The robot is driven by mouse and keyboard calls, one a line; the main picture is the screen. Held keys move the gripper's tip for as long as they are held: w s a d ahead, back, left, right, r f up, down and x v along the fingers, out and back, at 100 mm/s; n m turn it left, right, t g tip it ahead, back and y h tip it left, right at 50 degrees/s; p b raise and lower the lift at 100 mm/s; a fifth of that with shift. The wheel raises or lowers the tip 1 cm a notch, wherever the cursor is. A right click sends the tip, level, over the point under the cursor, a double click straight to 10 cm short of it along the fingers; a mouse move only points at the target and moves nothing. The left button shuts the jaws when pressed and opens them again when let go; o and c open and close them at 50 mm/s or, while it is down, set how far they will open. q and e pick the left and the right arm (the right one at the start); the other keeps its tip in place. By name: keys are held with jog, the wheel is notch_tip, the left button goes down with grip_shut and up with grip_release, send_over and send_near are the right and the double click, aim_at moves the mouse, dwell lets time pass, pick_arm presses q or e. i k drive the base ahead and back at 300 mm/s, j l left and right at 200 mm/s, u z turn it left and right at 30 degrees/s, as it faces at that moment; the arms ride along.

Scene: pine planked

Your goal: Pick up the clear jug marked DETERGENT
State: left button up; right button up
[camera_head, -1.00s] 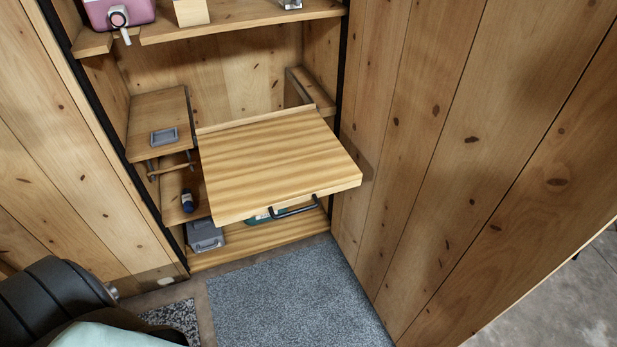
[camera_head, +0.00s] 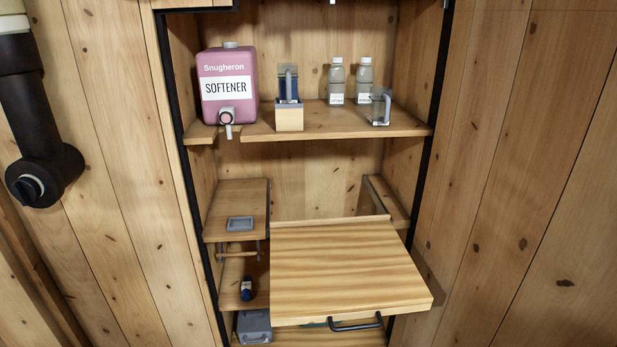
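No jug with a readable DETERGENT mark shows. A small clear vessel with a grey handle (camera_head: 380,107) stands at the right front of the upper shelf; I can read no label on it. A pink jug (camera_head: 227,86) marked SOFTENER, with a spout at its front, stands at the left of that shelf. A sliver of something teal (camera_head: 316,324) shows below the pull-out board, mostly hidden by it. Neither of my grippers is in view; only a black link of my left arm shows at the left edge.
The pull-out board (camera_head: 345,268) with a dark handle (camera_head: 356,325) juts forward. Two small bottles (camera_head: 336,82) and a wooden block holder (camera_head: 289,115) share the upper shelf. A grey dish (camera_head: 240,223), a dark blue bottle (camera_head: 247,289) and a grey box (camera_head: 254,327) sit lower left.

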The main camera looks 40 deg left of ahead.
aim_at(287, 75)
jog(key=u, duration=1.4)
